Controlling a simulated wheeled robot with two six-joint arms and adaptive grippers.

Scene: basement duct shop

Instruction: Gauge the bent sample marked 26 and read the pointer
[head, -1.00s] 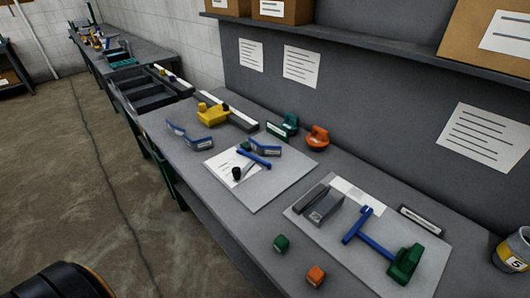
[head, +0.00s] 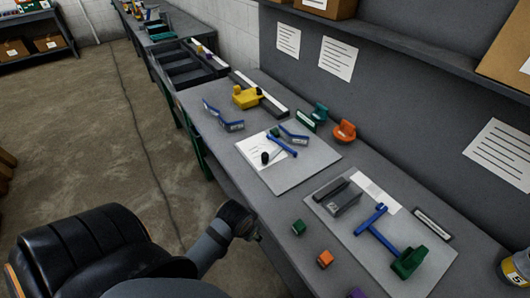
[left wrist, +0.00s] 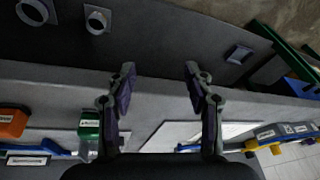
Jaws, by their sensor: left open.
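Two blue bent pieces with pale labels lie on the bench: one (head: 222,116) at its left edge, another (head: 294,133) at the back of the left grey board. I cannot read 26 on either. A blue bar with a black knob (head: 264,157) lies on that board. A blue T-shaped piece (head: 376,230) with a green block (head: 409,262) lies on the right board. No pointer reading is legible. My left gripper (head: 256,232) is beside the bench's front edge; its fingers are apart and empty in the left wrist view (left wrist: 158,85). My right gripper is out of view.
A dark grey labelled block (head: 346,202) sits on the right board (head: 440,268). Small green (head: 299,227) and orange (head: 325,258) cubes lie near the front edge. A yellow block (head: 246,97), a teal piece (head: 319,112) and an orange piece (head: 344,131) stand behind.

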